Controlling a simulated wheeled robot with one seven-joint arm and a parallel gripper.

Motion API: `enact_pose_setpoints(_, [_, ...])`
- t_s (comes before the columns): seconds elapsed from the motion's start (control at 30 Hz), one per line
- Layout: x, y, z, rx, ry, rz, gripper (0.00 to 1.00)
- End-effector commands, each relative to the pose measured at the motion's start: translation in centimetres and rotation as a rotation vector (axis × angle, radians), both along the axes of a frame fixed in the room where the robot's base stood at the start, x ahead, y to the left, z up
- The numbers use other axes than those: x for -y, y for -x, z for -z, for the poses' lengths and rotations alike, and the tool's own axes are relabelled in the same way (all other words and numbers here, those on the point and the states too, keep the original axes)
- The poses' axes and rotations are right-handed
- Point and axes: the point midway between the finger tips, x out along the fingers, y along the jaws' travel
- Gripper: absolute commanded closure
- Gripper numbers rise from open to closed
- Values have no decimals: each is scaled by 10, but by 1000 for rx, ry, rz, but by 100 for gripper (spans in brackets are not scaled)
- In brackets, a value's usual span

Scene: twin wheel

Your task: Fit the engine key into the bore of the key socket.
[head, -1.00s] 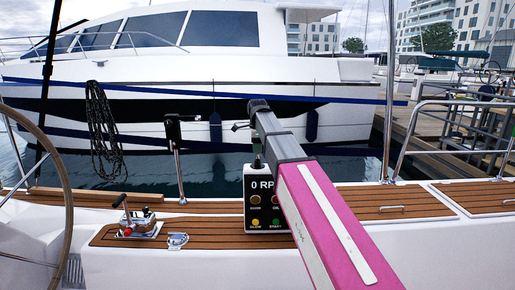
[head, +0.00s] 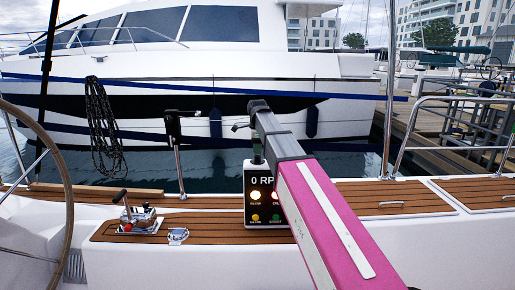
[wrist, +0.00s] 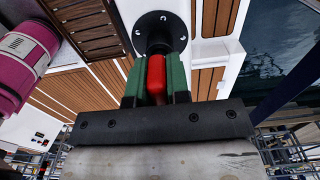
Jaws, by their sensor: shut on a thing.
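The engine key is red (wrist: 156,78) and is gripped between the green fingers of my gripper (wrist: 155,92) in the wrist view. Its far end meets the dark centre of the key socket (wrist: 161,22), a round black flange with bolts. The bore itself is hidden, so I cannot see how deep the key sits. In the head view my gripper (head: 257,157) points down behind the top of the engine panel, and the key and socket are hidden there.
The black engine panel (head: 265,214) reads 0 RPM, with its two upper lamps lit. A throttle lever (head: 136,222) stands on the teak deck to the left. A pink-and-white cylinder (wrist: 25,60) shows in the wrist view.

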Motion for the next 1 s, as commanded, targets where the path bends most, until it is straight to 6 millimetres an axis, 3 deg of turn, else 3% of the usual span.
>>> enact_pose_setpoints(0.17, [0,0,4,0,0,0,100])
enact_pose_setpoints(0.2, [0,0,4,0,0,0,77])
enact_pose_setpoints(0.27, [0,0,4,0,0,0,57])
enact_pose_setpoints(0.3, [0,0,4,0,0,0,54])
enact_pose_setpoints(0.67, [0,0,-2,1,0,0,54])
enact_pose_setpoints(1.0, [0,-1,-54,2,0,0,54])
